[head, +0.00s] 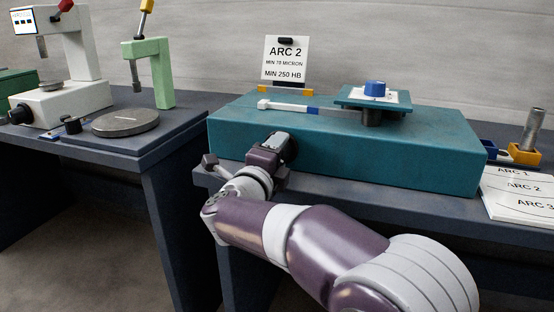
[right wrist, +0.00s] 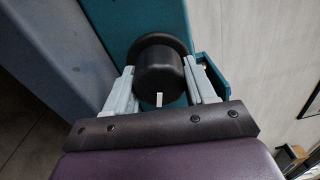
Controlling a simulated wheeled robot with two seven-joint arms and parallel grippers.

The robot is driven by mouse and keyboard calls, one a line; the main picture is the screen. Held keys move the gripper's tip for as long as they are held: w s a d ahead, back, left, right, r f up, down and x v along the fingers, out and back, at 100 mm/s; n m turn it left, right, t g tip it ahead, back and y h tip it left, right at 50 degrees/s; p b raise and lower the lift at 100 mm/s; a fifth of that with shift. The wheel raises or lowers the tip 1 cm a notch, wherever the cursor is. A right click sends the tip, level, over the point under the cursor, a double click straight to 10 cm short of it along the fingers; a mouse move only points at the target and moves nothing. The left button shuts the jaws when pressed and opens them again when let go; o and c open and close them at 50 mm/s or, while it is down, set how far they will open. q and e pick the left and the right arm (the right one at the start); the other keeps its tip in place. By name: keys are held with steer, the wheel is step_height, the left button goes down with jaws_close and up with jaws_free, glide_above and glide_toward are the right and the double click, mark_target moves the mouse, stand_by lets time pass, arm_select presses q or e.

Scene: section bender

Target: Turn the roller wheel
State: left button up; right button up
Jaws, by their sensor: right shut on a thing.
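The roller wheel is a black round knob on the front face of the teal machine block (head: 400,160). In the head view, the roller wheel (head: 292,151) shows only in part behind my right gripper (head: 277,143). In the right wrist view, the dark wheel (right wrist: 160,72) sits between the two grey fingers of my right gripper (right wrist: 162,85), with a short white mark on its near face. The right gripper is shut on it, one finger on each side. My left gripper is in neither view.
On the block lie a white bar (head: 283,106) with a blue end and a teal plate (head: 350,98) with a blue knob (head: 375,88). An ARC 2 sign (head: 285,60) stands behind. Papers (head: 520,195) lie at right. A left bench (head: 150,150) holds presses and a grey disc (head: 125,122).

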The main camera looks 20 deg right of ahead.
steer(key=shift+f, duration=0.2)
steer(key=o, duration=1)
steer(key=shift+r, duration=0.1)
steer(key=shift+s+a, duration=0.25)
steer(key=shift+s, duration=0.05)
steer(key=p+v, duration=0.3)
steer(key=v, duration=0.9)
steer(key=shift+d, duration=0.1)
